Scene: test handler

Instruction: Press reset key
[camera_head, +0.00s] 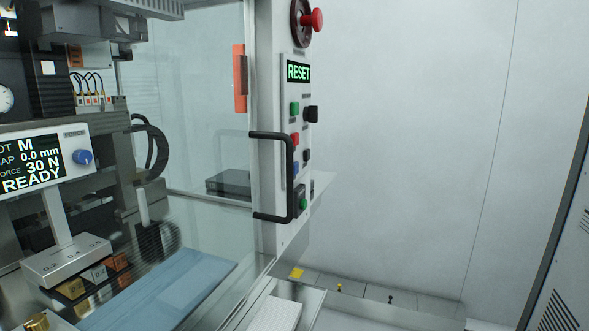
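A narrow control panel (286,160) stands on the post right of the glass door. The small labels by the keys are too small to read, so I cannot tell which is the reset key. My gripper is not in view.
A black door handle (289,176) juts out in front of the lower keys. A red mushroom button (312,20) sits above the display. At left, a machine screen (32,163) reads READY, 0.0 mm, 30 N. A grey cabinet (565,230) stands at the right edge.

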